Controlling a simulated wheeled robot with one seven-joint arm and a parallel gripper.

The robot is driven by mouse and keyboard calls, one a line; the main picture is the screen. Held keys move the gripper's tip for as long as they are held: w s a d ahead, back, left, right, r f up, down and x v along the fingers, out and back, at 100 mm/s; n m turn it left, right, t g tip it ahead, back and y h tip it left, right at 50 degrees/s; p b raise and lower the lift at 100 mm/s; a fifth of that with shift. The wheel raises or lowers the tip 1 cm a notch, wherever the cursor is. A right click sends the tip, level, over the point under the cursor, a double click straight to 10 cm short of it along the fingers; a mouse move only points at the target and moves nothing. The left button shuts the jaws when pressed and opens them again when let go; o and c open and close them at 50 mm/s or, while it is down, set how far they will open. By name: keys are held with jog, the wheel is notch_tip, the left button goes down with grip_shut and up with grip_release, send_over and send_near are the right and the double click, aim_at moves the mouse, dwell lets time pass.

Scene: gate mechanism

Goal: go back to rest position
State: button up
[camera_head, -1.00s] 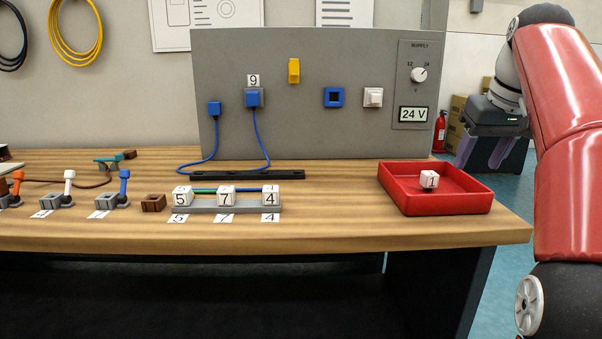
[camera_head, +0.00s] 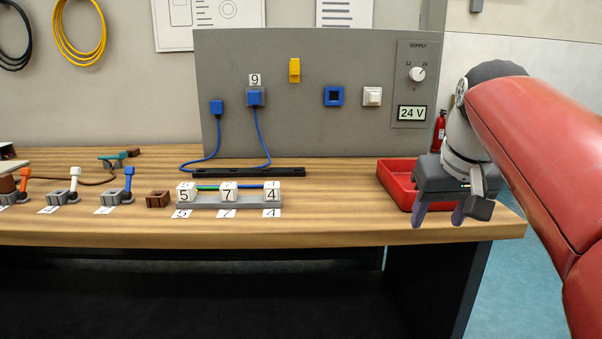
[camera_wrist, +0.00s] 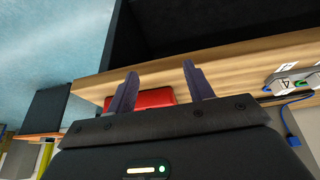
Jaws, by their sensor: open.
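My gripper (camera_head: 438,214) hangs with its fingers down in front of the red tray (camera_head: 395,181), at the right end of the bench. It covers most of the tray, so what lies in the tray is hidden. In the wrist view the gripper (camera_wrist: 160,80) has its two fingers apart with nothing between them. Part of the red tray (camera_wrist: 154,99) shows behind the fingers there, with the bench edge beyond.
White cubes marked 5, 7 and 4 stand on a grey rack (camera_head: 230,203). Left of it are a brown block (camera_head: 158,199) and several levers (camera_head: 128,180). A grey panel (camera_head: 290,110) stands behind. Open floor lies right of the bench (camera_head: 330,228).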

jog(key=s+a+f, duration=0.3)
jog(key=s+f, duration=0.4)
jog(key=f, duration=0.3)
jog(key=s+a+f, duration=0.3)
jog(key=s+f, duration=0.5)
jog(key=f, duration=0.2)
jog(key=shift+s+t, duration=0.15)
jog(key=shift+t, duration=0.25)
jog(key=shift+a+f, duration=0.1)
